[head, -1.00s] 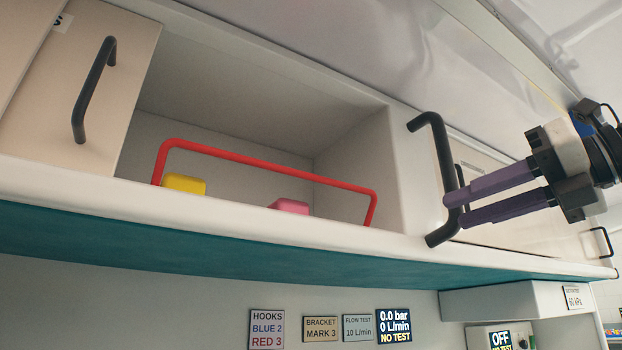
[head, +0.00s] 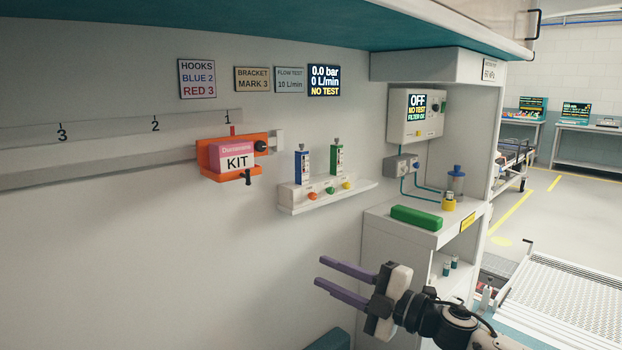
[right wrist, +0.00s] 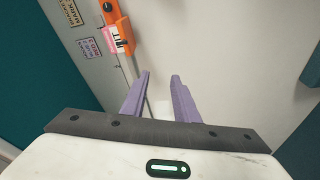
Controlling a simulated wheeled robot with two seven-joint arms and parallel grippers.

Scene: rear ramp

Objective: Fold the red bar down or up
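The red bar is outside both views now. Only the teal underside (head: 200,18) of the overhead cabinet shows along the top of the head view. My right gripper (head: 320,272) is at the lower middle of the head view, fingers pointing left, in front of the bare pale wall. Its two purple fingers are apart with nothing between them. They also show apart in the right wrist view (right wrist: 160,78). My left gripper is in neither view.
An orange bracket (head: 207,160) with a pink KIT pack (head: 235,158) hangs on the wall rail (head: 100,150). A small shelf (head: 325,197) holds blue and green valves. A white cabinet (head: 378,260) with a green block (head: 416,217) stands right. Wall below the rail is bare.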

